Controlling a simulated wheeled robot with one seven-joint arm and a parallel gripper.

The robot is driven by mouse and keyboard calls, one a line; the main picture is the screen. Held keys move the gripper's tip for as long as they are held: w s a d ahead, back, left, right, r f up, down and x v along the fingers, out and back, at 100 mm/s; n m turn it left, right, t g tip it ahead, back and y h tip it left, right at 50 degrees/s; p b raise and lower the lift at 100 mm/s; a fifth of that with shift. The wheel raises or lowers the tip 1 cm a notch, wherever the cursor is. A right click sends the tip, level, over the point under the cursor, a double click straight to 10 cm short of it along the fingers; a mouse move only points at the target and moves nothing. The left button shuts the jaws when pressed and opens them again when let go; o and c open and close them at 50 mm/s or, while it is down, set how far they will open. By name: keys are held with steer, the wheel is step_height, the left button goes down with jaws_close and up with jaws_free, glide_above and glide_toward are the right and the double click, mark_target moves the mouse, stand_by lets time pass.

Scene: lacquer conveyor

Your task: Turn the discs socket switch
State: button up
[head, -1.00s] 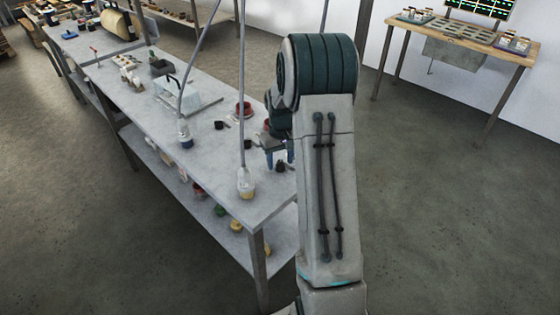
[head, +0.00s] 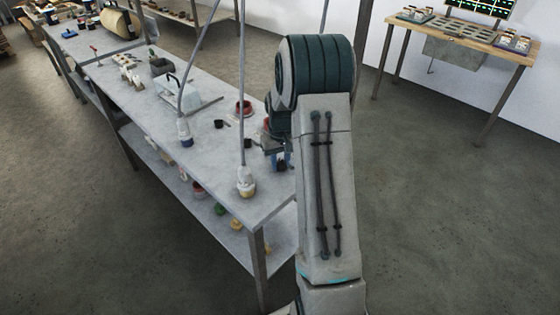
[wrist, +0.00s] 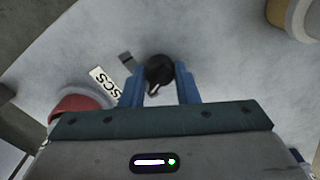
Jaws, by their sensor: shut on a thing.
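The discs socket switch is a round black knob (wrist: 158,70) with a pale pointer mark, on the grey bench top. In the head view my gripper (head: 281,160) is low over the bench's right edge, partly hidden by my arm.
The long grey bench (head: 215,185) carries a red-topped pot (head: 243,108), dark cups and hanging-cable sockets, one (head: 246,182) near its front corner. A red-rimmed pot (wrist: 78,103) is close left of my gripper. A wooden table (head: 500,52) stands at the far right. Floor right of the bench is clear.

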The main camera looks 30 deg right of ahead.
mark_target(280, 161)
steer(key=m+b, duration=0.1)
steer(key=m, duration=1)
steer(key=shift+r+b, duration=0.1)
steer(key=shift+b, duration=0.2)
steer(key=shift+m, duration=0.4)
steer(key=o, duration=1)
step_height(280, 161, up, 14)
steer(key=shift+f, duration=0.1)
